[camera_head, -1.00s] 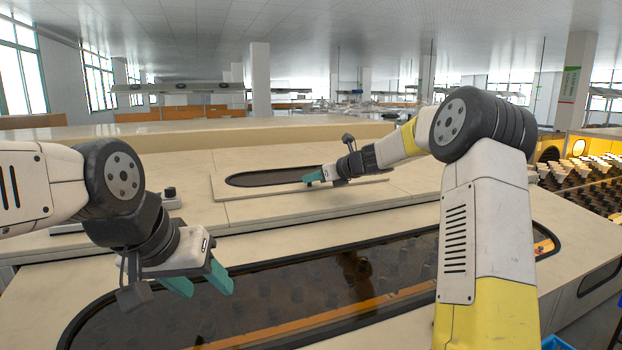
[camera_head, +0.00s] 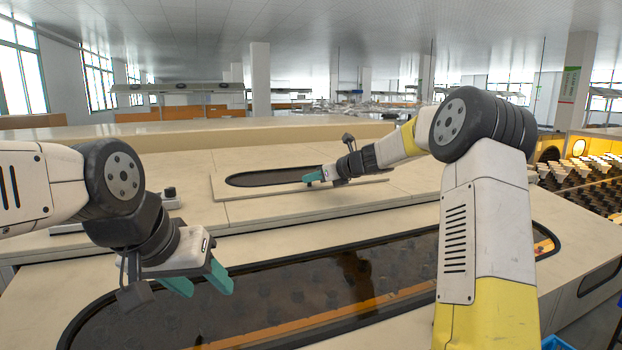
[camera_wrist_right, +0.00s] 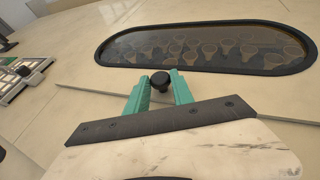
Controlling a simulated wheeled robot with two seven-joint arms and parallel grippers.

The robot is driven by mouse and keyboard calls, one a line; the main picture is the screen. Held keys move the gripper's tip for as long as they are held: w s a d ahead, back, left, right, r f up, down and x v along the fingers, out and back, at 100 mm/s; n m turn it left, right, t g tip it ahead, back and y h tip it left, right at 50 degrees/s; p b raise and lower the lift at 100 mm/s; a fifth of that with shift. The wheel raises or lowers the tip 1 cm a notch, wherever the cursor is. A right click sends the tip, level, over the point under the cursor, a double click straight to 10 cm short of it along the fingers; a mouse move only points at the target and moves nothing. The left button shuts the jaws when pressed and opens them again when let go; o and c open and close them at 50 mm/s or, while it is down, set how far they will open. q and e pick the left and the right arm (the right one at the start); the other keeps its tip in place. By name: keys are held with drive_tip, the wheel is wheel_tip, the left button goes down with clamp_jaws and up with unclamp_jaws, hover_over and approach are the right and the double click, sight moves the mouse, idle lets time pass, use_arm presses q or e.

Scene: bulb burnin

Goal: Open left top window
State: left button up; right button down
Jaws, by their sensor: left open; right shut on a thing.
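The top window is a cream panel (camera_head: 222,187) with a dark oval pane (camera_head: 285,176) on the machine's upper deck. In the right wrist view the dark pane (camera_wrist_right: 210,46) shows several bulb shapes under it. My right gripper (camera_head: 312,180) is at the panel's front edge. In the right wrist view its teal fingers (camera_wrist_right: 160,84) are shut on a black knob (camera_wrist_right: 160,80) in front of the pane. My left gripper (camera_head: 207,285) is open and empty above the lower front window (camera_head: 330,280), at the left.
A small fixture with a black knob (camera_head: 170,195) stands left of the panel on the deck. Racks of white bulb holders (camera_head: 590,175) are at the right. The cream deck (camera_head: 330,215) between the two windows is clear.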

drive_tip(key=r, duration=0.2)
drive_tip(key=w+r, duration=0.1)
drive_tip(key=r, duration=0.2)
drive_tip(key=w+r, duration=0.1)
drive_tip(key=r, duration=0.2)
drive_tip(key=shift+a, duration=0.35)
drive_tip(key=w+a+r, duration=0.1)
drive_tip(key=w+r, duration=0.5)
drive_tip(key=r, duration=0.3)
drive_tip(key=shift+a, duration=0.3)
use_arm(q)
drive_tip(key=shift+c, duration=0.4)
